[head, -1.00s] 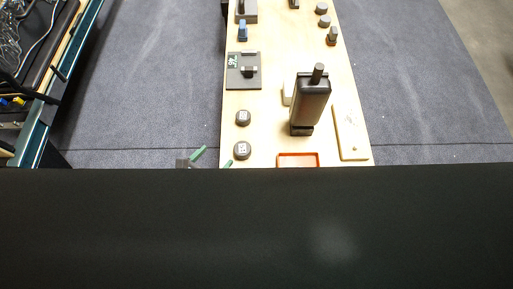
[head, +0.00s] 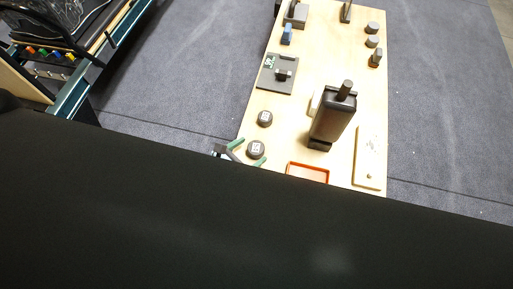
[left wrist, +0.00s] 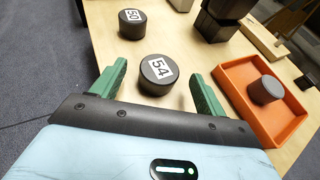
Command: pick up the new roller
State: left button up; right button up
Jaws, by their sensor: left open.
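A dark round roller with a white label reading 54 (left wrist: 158,74) stands upright on the wooden table; it also shows in the head view (head: 256,149). A similar roller labelled 50 (left wrist: 131,24) stands farther off, also in the head view (head: 265,118). My left gripper (head: 247,152) has green fingers and is open and empty. In the left wrist view the open fingers (left wrist: 159,71) point at roller 54, which shows between their tips; I cannot tell whether they touch it. My right gripper is not in view. No label marks which roller is new.
An orange-red tray (left wrist: 232,88) lies just right of roller 54, with a dark roller (left wrist: 267,90) inside. A tall dark device (head: 333,117) stands behind it. A grey plate with a green display (head: 276,73) lies farther back. My black body hides the near table.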

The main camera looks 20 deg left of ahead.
aim_at(257, 146)
pick_arm(q)
jog(key=shift+w+d+f, duration=0.2)
jog(key=shift+w+d, duration=0.1)
jog(key=shift+w, duration=0.15)
jog(key=shift+b+x, duration=0.55)
jog(key=shift+x, duration=1.75)
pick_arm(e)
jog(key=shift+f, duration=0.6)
pick_arm(q)
jog(key=shift+c, duration=0.2)
jog(key=c, duration=1)
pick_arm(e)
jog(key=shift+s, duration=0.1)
pick_arm(q)
jog(key=shift+r, duration=0.15)
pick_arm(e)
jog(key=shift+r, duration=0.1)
